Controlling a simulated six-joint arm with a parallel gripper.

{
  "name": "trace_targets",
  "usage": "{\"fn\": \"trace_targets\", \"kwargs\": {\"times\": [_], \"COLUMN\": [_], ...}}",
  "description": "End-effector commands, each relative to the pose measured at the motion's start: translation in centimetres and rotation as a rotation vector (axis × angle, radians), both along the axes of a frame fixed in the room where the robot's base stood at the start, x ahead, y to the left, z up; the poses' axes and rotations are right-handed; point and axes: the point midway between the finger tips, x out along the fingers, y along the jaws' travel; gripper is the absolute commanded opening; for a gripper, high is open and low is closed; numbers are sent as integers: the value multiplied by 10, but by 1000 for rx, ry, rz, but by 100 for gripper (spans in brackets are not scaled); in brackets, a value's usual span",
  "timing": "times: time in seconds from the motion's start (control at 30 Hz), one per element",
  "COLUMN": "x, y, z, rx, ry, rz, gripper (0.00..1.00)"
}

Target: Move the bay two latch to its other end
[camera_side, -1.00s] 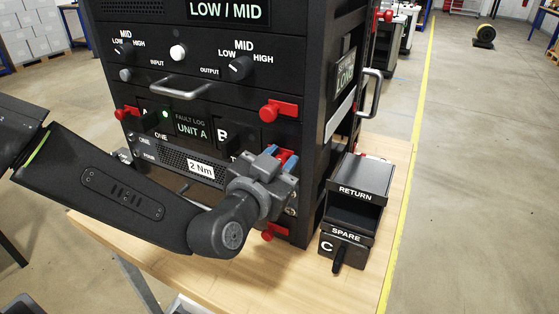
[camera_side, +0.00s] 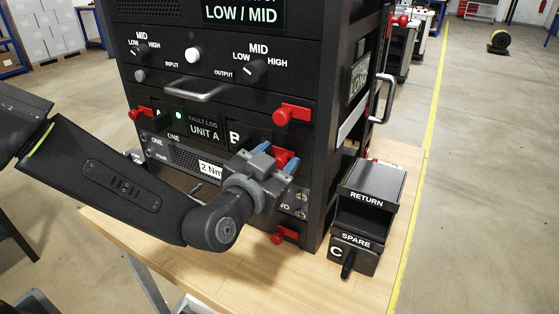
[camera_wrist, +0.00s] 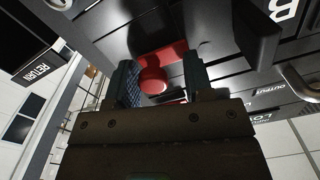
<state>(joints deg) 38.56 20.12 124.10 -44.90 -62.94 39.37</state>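A red latch with a round knob (camera_wrist: 152,80) sits between the fingers of my gripper (camera_wrist: 163,80) in the wrist view. The knob is nearer the left finger, with a gap to the right finger. My gripper (camera_side: 278,156) is open around it at the rack front. In the side view a red part of this latch (camera_side: 282,157) shows between the blue fingertips. The arm hides much of the surrounding bay, so I cannot read a bay two label. The slot marked B (camera_side: 236,138) is just above and left of my gripper.
Other red latches are at the upper right (camera_side: 292,115), upper left (camera_side: 139,113) and lower right (camera_side: 285,235) of the rack. A silver handle (camera_side: 188,92) juts out above. The RETURN tray (camera_side: 366,197) and SPARE module C (camera_side: 351,257) stand right of the rack.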

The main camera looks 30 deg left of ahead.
Motion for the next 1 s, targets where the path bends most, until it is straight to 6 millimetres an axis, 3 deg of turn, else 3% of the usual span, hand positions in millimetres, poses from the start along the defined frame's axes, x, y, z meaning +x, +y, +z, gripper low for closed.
{"fn": "trace_targets", "kwargs": {"times": [0.27, 0.43, 0.8, 1.0], "x": [0, -12, -91, -124], "y": [-2, -3, -3, -3], "z": [0, 0, 0, 1], "rx": [0, 0, 1, 0], "ry": [0, 0, 0, 0], "rz": [-5, -9, -10, -8], "gripper": [53, 53, 53, 53]}}
